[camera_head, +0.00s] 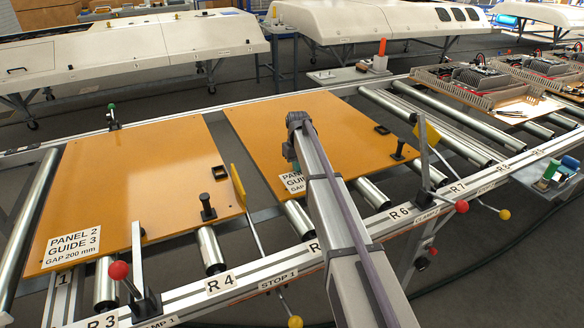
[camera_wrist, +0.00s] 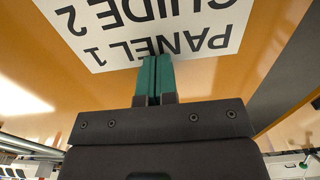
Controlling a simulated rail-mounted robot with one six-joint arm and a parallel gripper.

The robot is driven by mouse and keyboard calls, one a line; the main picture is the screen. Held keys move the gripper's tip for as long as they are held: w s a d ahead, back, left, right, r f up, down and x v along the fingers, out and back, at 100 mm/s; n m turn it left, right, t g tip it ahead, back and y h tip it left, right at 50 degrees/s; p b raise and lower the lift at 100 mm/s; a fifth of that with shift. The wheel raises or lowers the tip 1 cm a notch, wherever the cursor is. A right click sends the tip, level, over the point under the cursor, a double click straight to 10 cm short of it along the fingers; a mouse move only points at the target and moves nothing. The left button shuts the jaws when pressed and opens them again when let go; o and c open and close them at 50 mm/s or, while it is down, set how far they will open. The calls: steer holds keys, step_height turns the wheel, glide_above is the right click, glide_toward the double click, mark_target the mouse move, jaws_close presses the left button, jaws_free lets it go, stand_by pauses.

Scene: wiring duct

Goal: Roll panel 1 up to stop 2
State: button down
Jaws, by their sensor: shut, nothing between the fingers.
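Panel 1 (camera_head: 325,125) is a flat orange board lying on the rollers right of centre. Its white label (camera_head: 290,184) is partly hidden by my arm in the head view; upside-down "PANEL 1 GUIDE 2" shows on the label (camera_wrist: 140,22) in the wrist view. A black knob (camera_head: 400,149) stands near its right edge. The yellow plate of stop 2 (camera_head: 428,132) stands by that edge; whether they touch I cannot tell. My gripper (camera_wrist: 156,62) is shut and empty, its teal fingertips over the label's edge. In the head view my gripper (camera_head: 291,152) is largely hidden behind my arm.
Panel 2 (camera_head: 140,170) lies to the left, beside the yellow plate of stop 1 (camera_head: 238,187). Red-balled clamp levers (camera_head: 119,270) stand along the front rail (camera_head: 240,285). Bare rollers (camera_head: 450,130) lie right of panel 1, then trays of electrical parts (camera_head: 480,85).

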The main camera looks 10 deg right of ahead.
steer(key=shift+w+d, duration=0.2)
steer(key=shift+d, duration=0.8)
steer(key=shift+w+d, duration=0.25)
steer(key=shift+d, duration=0.7)
steer(key=shift+w+d, duration=0.2)
steer(key=shift+d, duration=0.8)
step_height(320, 180, up, 7)
steer(key=p, duration=0.7)
steer(key=shift+r, duration=0.1)
